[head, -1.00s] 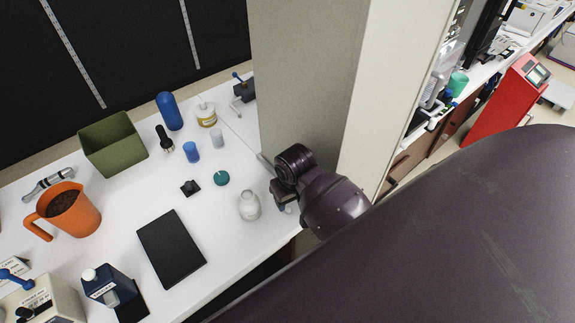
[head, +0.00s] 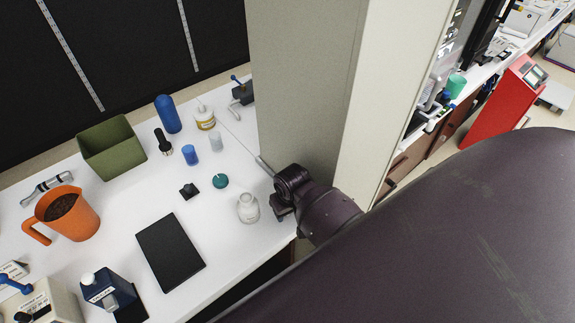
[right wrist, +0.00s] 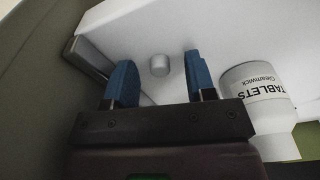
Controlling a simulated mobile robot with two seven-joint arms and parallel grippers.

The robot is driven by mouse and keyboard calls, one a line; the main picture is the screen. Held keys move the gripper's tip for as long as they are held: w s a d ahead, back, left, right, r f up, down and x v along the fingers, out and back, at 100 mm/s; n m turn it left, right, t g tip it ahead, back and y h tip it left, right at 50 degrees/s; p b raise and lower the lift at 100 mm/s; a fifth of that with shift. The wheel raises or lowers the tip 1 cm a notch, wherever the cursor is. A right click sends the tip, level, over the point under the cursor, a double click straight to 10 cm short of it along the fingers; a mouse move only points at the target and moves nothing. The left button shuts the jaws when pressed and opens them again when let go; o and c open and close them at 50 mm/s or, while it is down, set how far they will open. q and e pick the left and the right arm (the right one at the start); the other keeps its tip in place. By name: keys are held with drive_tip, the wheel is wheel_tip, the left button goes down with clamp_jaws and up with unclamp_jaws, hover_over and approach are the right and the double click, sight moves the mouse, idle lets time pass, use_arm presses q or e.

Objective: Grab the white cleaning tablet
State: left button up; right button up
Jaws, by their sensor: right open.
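The white cleaning tablet (right wrist: 160,66) is a small pale cylinder on the white counter in the right wrist view. It lies between and apparently beyond the two blue fingers of my right gripper (right wrist: 157,75), which are open and empty. I cannot make out the tablet in the head view, where my right wrist covers part of the counter edge. A white jar labelled "TABLETS" (right wrist: 255,92) stands just right of the fingers; it also shows in the head view (head: 248,209), beside my right gripper (head: 279,205). My left gripper is not in view.
A tall beige pillar (head: 305,90) rises close behind my right wrist.

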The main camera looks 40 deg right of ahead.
clamp_jaws()
idle(0.5)
